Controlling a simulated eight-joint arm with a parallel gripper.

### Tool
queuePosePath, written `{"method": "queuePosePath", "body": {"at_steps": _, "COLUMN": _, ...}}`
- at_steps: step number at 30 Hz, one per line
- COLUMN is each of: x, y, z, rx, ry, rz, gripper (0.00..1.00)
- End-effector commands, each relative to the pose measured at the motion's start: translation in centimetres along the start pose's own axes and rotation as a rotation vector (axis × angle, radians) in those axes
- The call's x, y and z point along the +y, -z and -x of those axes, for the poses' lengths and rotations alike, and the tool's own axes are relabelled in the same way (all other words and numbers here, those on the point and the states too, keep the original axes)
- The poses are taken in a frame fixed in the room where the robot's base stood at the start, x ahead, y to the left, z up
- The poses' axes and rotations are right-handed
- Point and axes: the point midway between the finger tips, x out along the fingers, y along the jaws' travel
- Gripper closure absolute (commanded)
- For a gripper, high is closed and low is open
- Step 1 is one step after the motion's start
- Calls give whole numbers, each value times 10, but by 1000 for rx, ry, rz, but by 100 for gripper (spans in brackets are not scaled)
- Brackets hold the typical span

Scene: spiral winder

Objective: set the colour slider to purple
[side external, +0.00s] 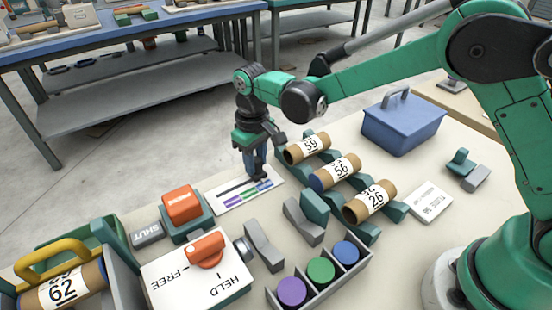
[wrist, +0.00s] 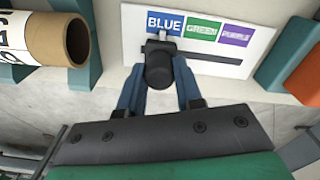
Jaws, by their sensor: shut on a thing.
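The colour slider panel (side external: 231,199) is a white plate lying on the bench, with a dark slot and coloured labels. In the wrist view the panel (wrist: 258,56) shows BLUE, GREEN and PURPLE from left to right. The black slider knob (wrist: 159,66) stands at the left end of the slot, below BLUE. My gripper (wrist: 158,88) is shut on this knob, one blue finger on each side.
Cardboard tubes (side external: 341,171) lie on green rests to the right. A red-orange button box (side external: 182,205) stands left of the panel. A FREE/HELD lever box (side external: 200,268) and a tray of coloured discs (side external: 328,287) are in front. The slot right of the knob is clear.

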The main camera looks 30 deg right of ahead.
Motion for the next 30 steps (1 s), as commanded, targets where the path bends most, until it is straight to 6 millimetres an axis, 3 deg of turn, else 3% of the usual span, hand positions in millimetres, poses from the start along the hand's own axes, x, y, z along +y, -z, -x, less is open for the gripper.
{"method": "queuePosePath", "body": {"at_steps": 20, "x": 0, "y": 0, "z": 1, "rx": -1, "ry": -1, "rz": -1, "gripper": 100}}
{"method": "queuePosePath", "body": {"at_steps": 23, "x": -9, "y": 4, "z": 1, "rx": -1, "ry": -1, "rz": 2, "gripper": 100}}
{"method": "queuePosePath", "body": {"at_steps": 30, "x": -58, "y": 19, "z": 0, "rx": -3, "ry": 0, "rz": 5, "gripper": 100}}
